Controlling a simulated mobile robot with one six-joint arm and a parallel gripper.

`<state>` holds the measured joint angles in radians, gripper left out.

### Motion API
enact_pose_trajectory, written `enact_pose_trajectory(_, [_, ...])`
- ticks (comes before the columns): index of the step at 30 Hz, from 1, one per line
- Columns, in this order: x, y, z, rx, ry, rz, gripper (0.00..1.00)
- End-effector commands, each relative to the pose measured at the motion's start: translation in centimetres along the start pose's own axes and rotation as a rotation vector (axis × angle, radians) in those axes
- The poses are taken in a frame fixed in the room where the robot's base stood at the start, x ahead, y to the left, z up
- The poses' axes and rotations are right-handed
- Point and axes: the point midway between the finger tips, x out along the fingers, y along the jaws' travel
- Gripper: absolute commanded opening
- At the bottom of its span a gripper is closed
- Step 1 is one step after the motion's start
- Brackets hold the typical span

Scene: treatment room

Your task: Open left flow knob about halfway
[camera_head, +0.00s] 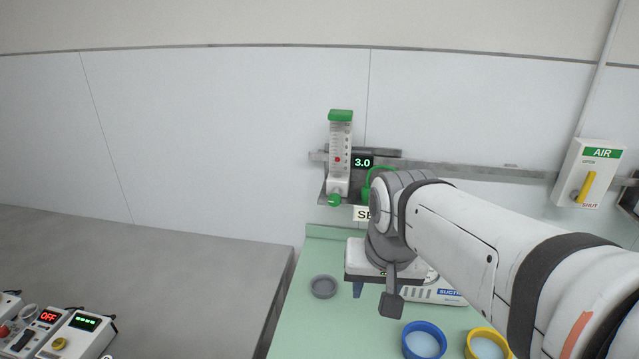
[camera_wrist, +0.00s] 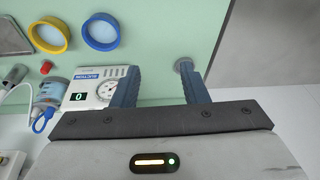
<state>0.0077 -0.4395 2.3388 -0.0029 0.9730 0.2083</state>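The left flow meter (camera_head: 341,150) is a clear upright tube with a green cap and a red float, mounted on the wall rail. Its green flow knob (camera_head: 334,200) is at the bottom. A black display (camera_head: 362,162) beside it reads 3.0. My gripper (camera_head: 391,303) hangs over the green bench, below and right of the knob and apart from it. In the wrist view my gripper (camera_wrist: 160,78) has its two blue-grey fingers spread with nothing between them. My arm hides what lies right of the meter, except a bit of green part and tubing. The knob is not in the wrist view.
A suction unit (camera_head: 433,295) with a gauge stands on the green bench (camera_head: 300,320). A grey round lid (camera_head: 323,287), a blue-rimmed dish (camera_head: 424,342) and a yellow-rimmed dish (camera_head: 487,345) are there too. An AIR shut-off box (camera_head: 588,172) is on the wall at right.

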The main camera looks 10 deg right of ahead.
Motion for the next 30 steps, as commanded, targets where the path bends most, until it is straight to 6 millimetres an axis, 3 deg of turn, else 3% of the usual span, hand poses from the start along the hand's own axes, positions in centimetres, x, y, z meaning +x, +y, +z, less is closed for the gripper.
enact_pose_trajectory(1, [-0.7, -0.6, -2.6, 0.083, -0.017, 0.004, 0.4])
enact_pose_trajectory(8, [-2.3, -3.0, -13.7, 0.555, -0.087, 0.045, 0.4])
enact_pose_trajectory(12, [-1.8, -4.5, -19.9, 0.845, -0.121, 0.086, 0.4])
enact_pose_trajectory(18, [0.6, -6.2, -27.6, 1.245, -0.151, 0.163, 0.4])
enact_pose_trajectory(24, [3.3, -7.2, -32.0, 1.535, -0.158, 0.23, 0.4])
enact_pose_trajectory(30, [4.6, -7.5, -33.4, 1.654, -0.156, 0.26, 0.4])
